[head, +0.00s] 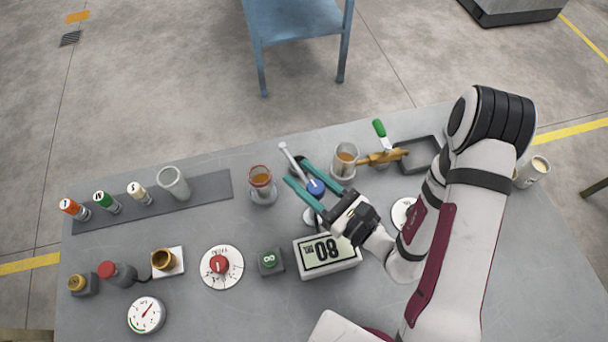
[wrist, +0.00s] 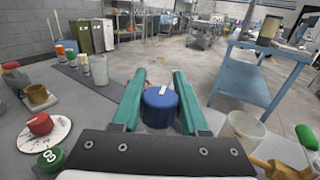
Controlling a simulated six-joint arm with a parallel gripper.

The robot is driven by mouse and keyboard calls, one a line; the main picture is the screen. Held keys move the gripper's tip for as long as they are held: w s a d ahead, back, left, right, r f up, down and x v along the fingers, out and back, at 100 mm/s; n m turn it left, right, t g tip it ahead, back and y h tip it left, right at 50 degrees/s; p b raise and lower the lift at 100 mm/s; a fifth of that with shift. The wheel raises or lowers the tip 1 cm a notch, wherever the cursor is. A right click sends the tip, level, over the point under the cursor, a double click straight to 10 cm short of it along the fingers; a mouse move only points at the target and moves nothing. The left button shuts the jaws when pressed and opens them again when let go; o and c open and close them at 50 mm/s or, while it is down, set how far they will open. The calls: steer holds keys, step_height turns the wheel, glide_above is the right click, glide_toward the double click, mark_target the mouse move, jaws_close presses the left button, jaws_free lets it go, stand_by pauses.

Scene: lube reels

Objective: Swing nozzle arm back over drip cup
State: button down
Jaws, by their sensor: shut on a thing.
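My gripper (head: 297,173) has its two long teal fingers on either side of a round blue knob (head: 315,187) and is shut on it. In the wrist view the knob (wrist: 160,108) sits between the fingers, with a white mark on top. A pale nozzle arm (head: 290,158) extends from near the knob toward the far table edge, between two clear cups. I cannot tell which is the drip cup. My fingers partly hide the knob's base.
A brass valve with a green handle (head: 380,129) stands right of the cups, near a dark tray (head: 422,153). A red dial (head: 219,265) is left. Bottles stand on a dark mat (head: 212,185).

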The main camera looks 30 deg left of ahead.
steer(key=shift+c, duration=2.2)
jaws_free()
